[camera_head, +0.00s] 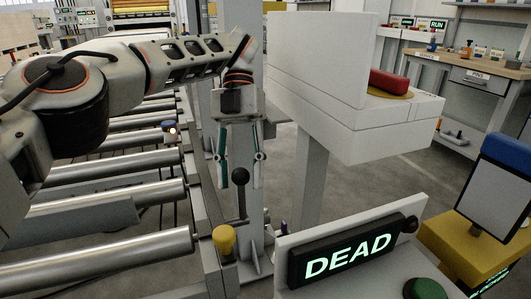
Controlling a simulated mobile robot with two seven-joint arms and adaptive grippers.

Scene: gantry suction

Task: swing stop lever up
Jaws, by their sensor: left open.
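My left gripper (238,172) hangs fingers down over the lever, coming from the upper left. Its two fingers are spread, with nothing held. My right gripper is out of view.
Metal conveyor rollers (105,254) fill the left. A grey post (243,200) stands close behind the lever. A white box (355,115) with a red piece (388,83) overhangs at right. A panel display (350,252) reads DEAD, beside a green button (425,289).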

